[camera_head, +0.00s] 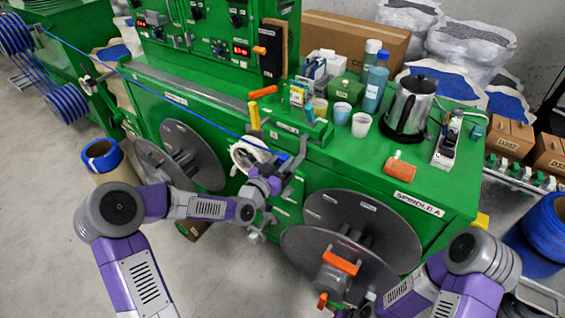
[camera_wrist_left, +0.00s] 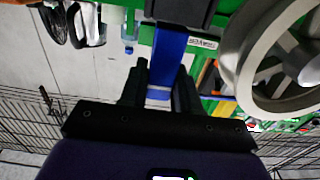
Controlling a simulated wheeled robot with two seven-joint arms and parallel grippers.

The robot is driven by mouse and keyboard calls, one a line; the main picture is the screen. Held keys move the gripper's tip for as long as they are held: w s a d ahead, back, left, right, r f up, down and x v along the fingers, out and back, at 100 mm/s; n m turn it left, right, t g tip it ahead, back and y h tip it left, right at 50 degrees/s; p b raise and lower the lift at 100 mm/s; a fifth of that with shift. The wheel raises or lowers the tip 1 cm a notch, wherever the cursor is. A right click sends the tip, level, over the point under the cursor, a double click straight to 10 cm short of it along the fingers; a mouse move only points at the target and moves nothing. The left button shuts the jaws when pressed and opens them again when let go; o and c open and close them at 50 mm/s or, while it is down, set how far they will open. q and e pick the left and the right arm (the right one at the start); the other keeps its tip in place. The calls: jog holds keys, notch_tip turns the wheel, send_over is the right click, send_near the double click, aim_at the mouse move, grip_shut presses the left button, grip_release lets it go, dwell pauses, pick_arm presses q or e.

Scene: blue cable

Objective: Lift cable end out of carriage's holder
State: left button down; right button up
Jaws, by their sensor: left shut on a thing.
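The blue cable (camera_head: 190,101) runs from the spools at the left across the green machine to the carriage (camera_head: 285,137) on its rail. In the left wrist view the blue cable end (camera_wrist_left: 168,55) stands between the dark fingers of my left gripper (camera_wrist_left: 160,92), which is shut on it. The upper part of the cable end meets a dark block (camera_wrist_left: 183,10), which seems to be the holder; I cannot tell whether it is still seated there. In the head view my left gripper (camera_head: 275,168) is at the carriage, just right of the white handwheel (camera_head: 247,156). My right gripper is out of view.
The handwheel (camera_wrist_left: 285,60) is close beside the gripper in the left wrist view. A kettle (camera_head: 409,105), cups (camera_head: 361,124) and bottles (camera_head: 374,88) stand on the machine top. Large grey spindle discs (camera_head: 365,225) stand out from the machine's front.

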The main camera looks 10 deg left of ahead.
aim_at(283, 157)
pick_arm(q)
jog(key=shift+r+p, duration=1.15)
jog(key=shift+r, duration=1.1)
